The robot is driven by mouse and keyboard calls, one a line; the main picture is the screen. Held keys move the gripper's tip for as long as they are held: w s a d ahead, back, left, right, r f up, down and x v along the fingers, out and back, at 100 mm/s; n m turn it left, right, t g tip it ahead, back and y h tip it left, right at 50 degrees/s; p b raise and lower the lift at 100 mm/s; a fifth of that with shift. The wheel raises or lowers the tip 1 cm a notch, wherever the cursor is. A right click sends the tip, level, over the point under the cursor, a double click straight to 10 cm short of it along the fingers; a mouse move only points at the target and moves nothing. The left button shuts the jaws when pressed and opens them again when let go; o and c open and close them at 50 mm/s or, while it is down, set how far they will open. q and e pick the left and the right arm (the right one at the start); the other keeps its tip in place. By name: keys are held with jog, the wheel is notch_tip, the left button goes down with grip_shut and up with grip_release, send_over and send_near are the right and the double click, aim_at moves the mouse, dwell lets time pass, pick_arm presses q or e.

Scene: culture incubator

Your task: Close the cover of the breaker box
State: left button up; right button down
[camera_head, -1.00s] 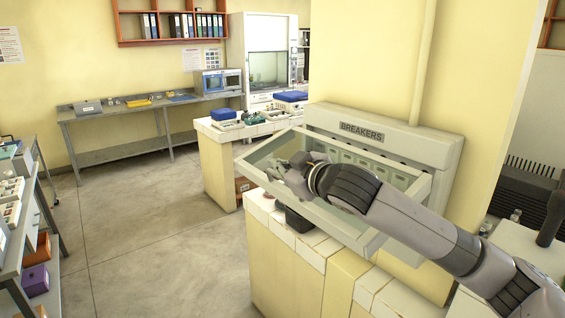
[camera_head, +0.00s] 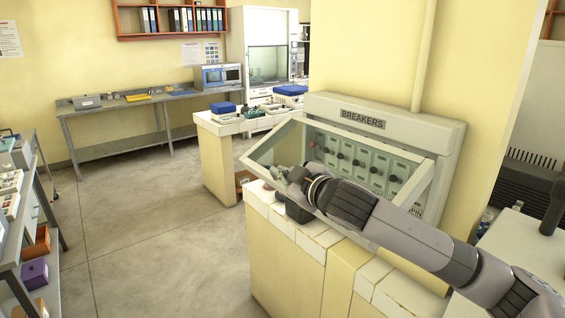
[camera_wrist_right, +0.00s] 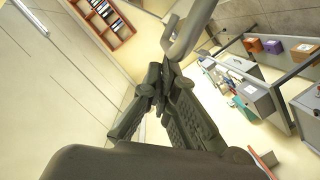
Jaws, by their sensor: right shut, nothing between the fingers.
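The breaker box (camera_head: 440,175) is mounted on the yellow wall at the right, with "BREAKERS" on its top and a row of switches inside. Its cover (camera_head: 412,200), a pale frame with a clear pane, is partly open and slants outward from the box. My right gripper (camera_head: 283,175) is shut and empty at the outer lower edge of the cover, in front of the box. I cannot tell if it touches the frame. In the right wrist view the gripper (camera_wrist_right: 158,78) is shut beside a pale curved bar (camera_wrist_right: 188,35). My left gripper is not in view.
A second counter (camera_head: 215,165) with blue-lidded items is behind. Shelving (camera_head: 35,220) stands at the left. The floor between is clear.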

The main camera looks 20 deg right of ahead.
jog(key=w+d+f+n+t+h+b, duration=0.1)
jog(key=d+f+n+b, duration=0.25)
jog(key=f, duration=0.35)
jog(key=w+d+f+n+b, duration=0.1)
jog(key=d+f+n+b, duration=0.1)
jog(key=d+f+b, duration=0.3)
jog(key=w+d+f+n+t+b, duration=0.1)
jog(key=w+d+f+n+b, duration=0.3)
jog(key=d+f+n, duration=0.2)
jog(key=shift+d+f+t, duration=0.3)
jog(key=shift+d+f, duration=0.25)
jog(key=shift+d, duration=0.4)
jog(key=s+d, duration=0.1)
jog(key=s, duration=1.1)
jog(key=shift+d+f, duration=0.15)
jog(key=shift+f, duration=0.15)
